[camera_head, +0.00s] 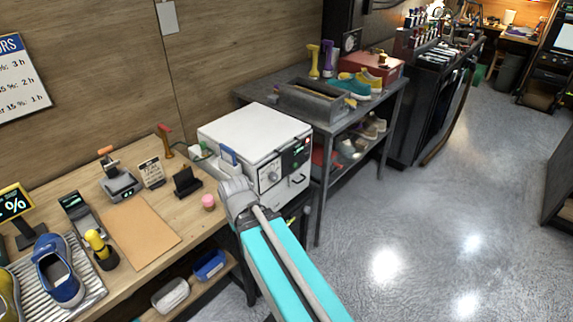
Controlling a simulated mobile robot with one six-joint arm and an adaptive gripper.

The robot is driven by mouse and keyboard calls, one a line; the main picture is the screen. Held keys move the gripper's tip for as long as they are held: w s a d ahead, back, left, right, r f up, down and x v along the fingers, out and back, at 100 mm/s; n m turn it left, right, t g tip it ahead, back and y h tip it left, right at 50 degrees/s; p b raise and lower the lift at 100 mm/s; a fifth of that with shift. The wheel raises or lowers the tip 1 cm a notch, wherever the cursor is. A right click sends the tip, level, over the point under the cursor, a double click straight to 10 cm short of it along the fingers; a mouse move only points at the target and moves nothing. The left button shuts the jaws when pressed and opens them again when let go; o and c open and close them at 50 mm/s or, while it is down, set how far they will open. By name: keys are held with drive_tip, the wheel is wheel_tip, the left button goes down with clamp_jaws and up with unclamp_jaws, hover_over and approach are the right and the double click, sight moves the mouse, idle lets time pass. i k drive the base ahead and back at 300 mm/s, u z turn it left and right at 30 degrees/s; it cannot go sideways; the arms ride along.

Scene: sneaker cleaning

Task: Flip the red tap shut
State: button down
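Small fittings (197,150) sit beside the machine's left side, too small to make out. My arm reaches up from the bottom to a grey joint in front of the machine.
The floor at right is clear.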

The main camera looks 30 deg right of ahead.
sight(160, 125)
drive_tip(key=u, duration=0.25)
drive_tip(key=i, duration=1.1)
drive_tip(key=z, duration=0.05)
